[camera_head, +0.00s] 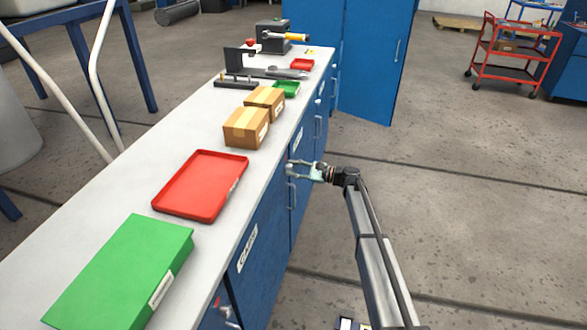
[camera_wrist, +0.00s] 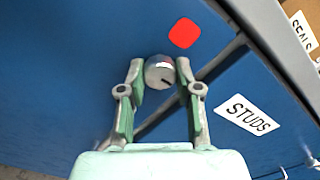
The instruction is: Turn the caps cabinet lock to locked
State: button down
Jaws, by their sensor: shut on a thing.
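The caps cabinet (camera_head: 262,240) is a blue cabinet under the bench, with a white CAPS label (camera_head: 247,247). A round grey lock (camera_wrist: 160,74) with a dark slot and a small red and white mark shows in the wrist view. It sits on a blue door beside a seam, across from the STUDS label (camera_wrist: 252,113). A red mark (camera_wrist: 184,32) is on the door close to the lock. My gripper (camera_head: 290,168) is at the cabinet front, with its fingers (camera_wrist: 161,74) shut on the lock from both sides.
Door handles (camera_head: 292,195) stick out close to my gripper. The bench top (camera_head: 120,185) holds a green box (camera_head: 120,275), a red tray (camera_head: 200,185) and cardboard boxes (camera_head: 246,128). A blue cabinet door (camera_head: 375,60) stands at the back.

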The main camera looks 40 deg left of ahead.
jog(key=c, duration=0.8)
grip_release()
jog(key=v, duration=1.2)
